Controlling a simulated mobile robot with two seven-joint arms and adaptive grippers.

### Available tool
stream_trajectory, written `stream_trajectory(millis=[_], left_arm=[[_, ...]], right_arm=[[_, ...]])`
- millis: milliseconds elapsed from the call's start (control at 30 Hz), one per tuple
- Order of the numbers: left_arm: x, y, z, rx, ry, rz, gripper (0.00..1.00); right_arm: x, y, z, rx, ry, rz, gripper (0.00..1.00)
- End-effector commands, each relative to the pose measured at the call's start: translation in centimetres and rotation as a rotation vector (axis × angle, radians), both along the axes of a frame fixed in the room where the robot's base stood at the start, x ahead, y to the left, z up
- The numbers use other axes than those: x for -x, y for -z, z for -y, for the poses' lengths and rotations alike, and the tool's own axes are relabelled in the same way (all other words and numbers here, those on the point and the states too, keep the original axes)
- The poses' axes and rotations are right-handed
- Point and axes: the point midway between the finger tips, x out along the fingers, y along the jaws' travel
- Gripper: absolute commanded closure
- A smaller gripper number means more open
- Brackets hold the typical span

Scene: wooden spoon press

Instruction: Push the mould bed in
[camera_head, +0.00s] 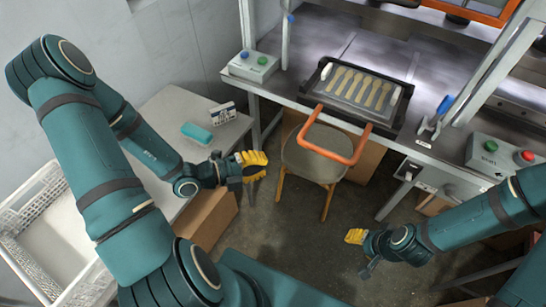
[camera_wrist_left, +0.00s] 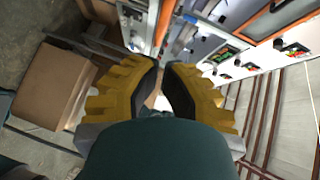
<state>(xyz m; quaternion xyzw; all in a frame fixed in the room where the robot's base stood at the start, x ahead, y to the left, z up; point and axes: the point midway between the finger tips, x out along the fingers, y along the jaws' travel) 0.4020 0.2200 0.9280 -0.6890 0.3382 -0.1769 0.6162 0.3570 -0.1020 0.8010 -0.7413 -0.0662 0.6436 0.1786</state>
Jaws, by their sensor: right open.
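The mould bed (camera_head: 314,95) is a dark tray with a row of several pale wooden spoon shapes. It lies on the press table and sticks out at the front edge. Its orange U-shaped handle (camera_head: 330,151) reaches out over the floor, above a stool. My left gripper (camera_head: 262,165), with yellow fingers, is left of the handle and apart from it. In the left wrist view (camera_wrist_left: 163,68) its fingertips are close together, with a narrow gap and nothing clearly held. My right gripper (camera_head: 352,240) is open and empty, low in front of the handle, apart from it.
The stool (camera_head: 312,160) stands below the handle. Button boxes (camera_head: 253,66) and (camera_head: 500,155) flank the press table (camera_head: 290,85). The floor between my grippers is clear.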

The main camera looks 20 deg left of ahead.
Motion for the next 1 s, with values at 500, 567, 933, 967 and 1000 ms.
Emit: stream_trajectory(millis=[500,567,933,967,1000], left_arm=[[-7.0,1.9,6.1,-0.005,0.005,0.003,1.00],[-7.9,2.1,6.0,-0.005,0.005,0.003,1.00],[-9.9,2.5,6.0,-0.003,0.006,0.000,1.00],[-9.9,2.5,6.0,-0.003,0.006,0.000,1.00],[-9.9,2.5,6.0,-0.003,0.006,0.000,1.00]], right_arm=[[0.6,1.8,-0.1,-0.003,-0.010,-0.013,0.53],[0.7,2.0,-0.1,-0.003,-0.012,-0.014,0.53],[0.8,2.2,-0.1,-0.004,-0.014,-0.017,0.53],[0.8,2.2,-0.1,-0.004,-0.014,-0.017,0.53],[0.8,2.2,-0.1,-0.004,-0.014,-0.017,0.53]])
